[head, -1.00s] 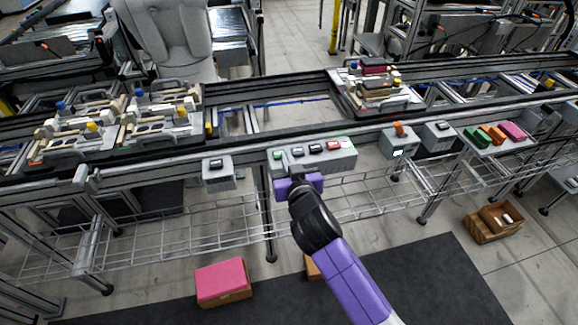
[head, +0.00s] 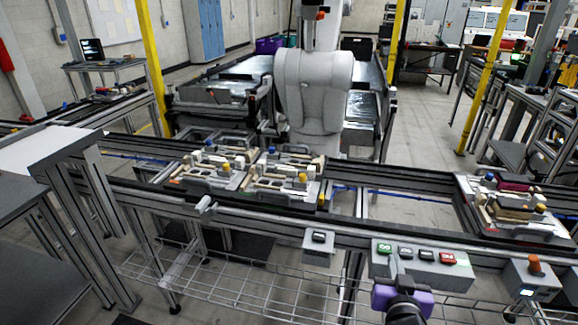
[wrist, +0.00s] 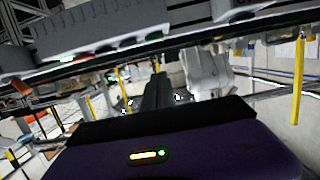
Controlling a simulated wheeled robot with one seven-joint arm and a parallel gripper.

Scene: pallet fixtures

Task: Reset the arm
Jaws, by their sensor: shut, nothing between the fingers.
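My gripper (head: 403,297) is at the lower right of the head view, in front of and just below a grey button box (head: 420,268). Its purple body and black wrist show there, but its fingertips are hidden. In the wrist view, the purple gripper body fills the bottom, with a dark finger shape (wrist: 156,92) beyond it. The gripper is shut and holds nothing. The button box has green, black and red buttons and also shows across the top of the wrist view, tilted. Whether the gripper touches the box cannot be told.
A conveyor rail (head: 270,212) runs across the head view. Two pallet fixtures (head: 285,178) sit side by side left of centre, and another (head: 512,210) is at the right. A smaller box with an orange button (head: 534,266) is right of my gripper. A wire shelf (head: 230,290) hangs below.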

